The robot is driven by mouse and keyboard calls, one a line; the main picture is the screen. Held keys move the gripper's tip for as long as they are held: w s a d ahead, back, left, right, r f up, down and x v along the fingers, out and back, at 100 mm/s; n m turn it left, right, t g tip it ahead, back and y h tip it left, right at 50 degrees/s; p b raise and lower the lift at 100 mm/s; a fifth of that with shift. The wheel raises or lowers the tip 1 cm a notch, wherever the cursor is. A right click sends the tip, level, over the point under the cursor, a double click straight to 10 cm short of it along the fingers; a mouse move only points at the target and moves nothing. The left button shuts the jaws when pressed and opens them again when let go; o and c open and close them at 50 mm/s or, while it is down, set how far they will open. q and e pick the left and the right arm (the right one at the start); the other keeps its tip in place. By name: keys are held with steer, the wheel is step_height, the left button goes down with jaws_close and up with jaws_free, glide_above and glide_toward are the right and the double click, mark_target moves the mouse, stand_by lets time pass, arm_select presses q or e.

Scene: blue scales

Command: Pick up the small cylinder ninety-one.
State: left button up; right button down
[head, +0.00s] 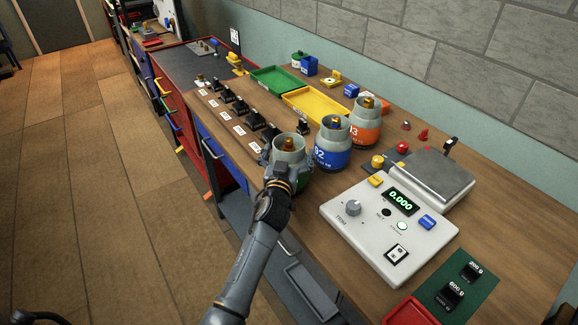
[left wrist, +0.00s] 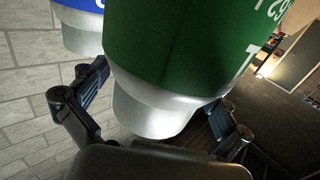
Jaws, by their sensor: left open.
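The green cylinder (head: 305,182) with a pale collar and brass top stands on the bench, left of the blue one. Its number is hidden in the head view and cut off in the left wrist view, where its green body (left wrist: 185,50) fills the upper middle. My left gripper (head: 286,168) is at its near side and covers part of it. In the left wrist view the open fingers (left wrist: 160,112) lie on either side of its pale end. I cannot tell whether they touch it. My right gripper is not in view.
A blue cylinder (head: 332,146) marked 92 stands close on the right, then an orange one (head: 366,128) marked 93. A white scale (head: 380,225) reading 0.000 is at the right. Black weights (head: 240,108) line the left; a yellow tray (head: 318,104) lies behind.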

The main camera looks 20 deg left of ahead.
arm_select(q)
steer(key=c, duration=1.5)
steer(key=shift+r, duration=0.2)
steer(key=c, duration=0.3)
steer(key=shift+r, duration=0.15)
